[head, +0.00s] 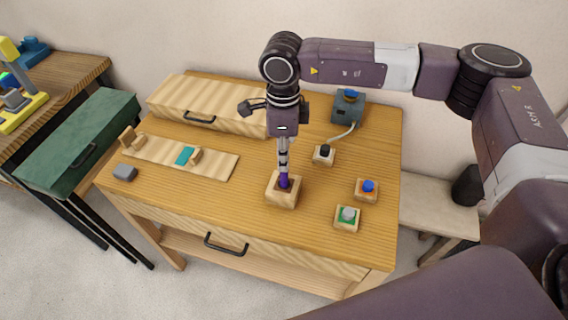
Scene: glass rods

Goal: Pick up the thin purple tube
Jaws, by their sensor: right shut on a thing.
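The thin purple tube (284,181) stands upright in a square wooden block (283,198) near the middle of the table. My right gripper (283,166) points straight down above the block and is shut on the upper part of the tube. The tube's lower end is hidden inside the block's opening. My left gripper does not show.
The wooden table (225,205) also bears small blocks with a blue button (368,186), a grey button (348,214) and a black knob (325,149). A wooden box (200,95) and a blue-grey device (346,106) stand at the back.

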